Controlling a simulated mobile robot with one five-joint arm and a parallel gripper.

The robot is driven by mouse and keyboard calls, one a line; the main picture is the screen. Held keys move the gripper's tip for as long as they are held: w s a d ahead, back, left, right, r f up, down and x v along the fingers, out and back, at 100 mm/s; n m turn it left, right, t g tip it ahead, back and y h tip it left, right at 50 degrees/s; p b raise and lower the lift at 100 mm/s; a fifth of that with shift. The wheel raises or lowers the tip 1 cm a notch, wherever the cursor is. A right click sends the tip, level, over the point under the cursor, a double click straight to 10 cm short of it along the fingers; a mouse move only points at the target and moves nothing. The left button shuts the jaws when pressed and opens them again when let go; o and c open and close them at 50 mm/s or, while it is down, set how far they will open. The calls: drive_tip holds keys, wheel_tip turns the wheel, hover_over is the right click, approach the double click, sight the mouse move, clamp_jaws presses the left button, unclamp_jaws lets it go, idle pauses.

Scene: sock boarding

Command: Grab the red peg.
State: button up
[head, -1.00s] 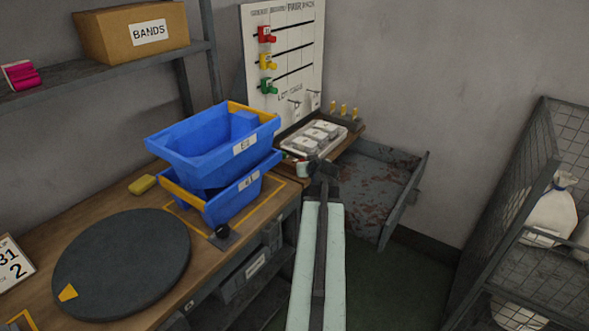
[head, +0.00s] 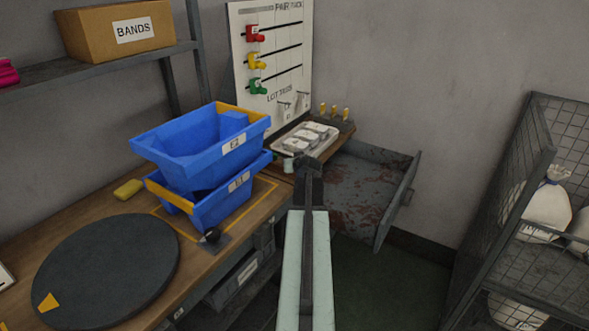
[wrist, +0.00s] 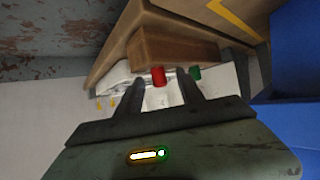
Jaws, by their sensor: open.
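The red peg (head: 254,34) sits at the top of the white board (head: 296,22) on the wall in the head view, above a yellow peg (head: 257,61) and a green peg (head: 258,86). My gripper (head: 307,162) is below and right of these pegs in that picture, near the white tray. In the wrist view, my open gripper (wrist: 160,82) has a red piece (wrist: 158,76) in line between its fingers, with a green piece (wrist: 195,72) to the right. I cannot tell whether this red piece is the board's red peg. The fingers appear empty.
Two stacked blue bins (head: 200,148) stand left of my arm on the wooden bench. A white tray (head: 283,150) and several small yellow pegs (head: 334,110) lie behind my gripper.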

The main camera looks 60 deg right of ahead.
clamp_jaws()
drive_tip(key=shift+a+r, duration=0.1)
drive_tip(key=shift+r, duration=0.05)
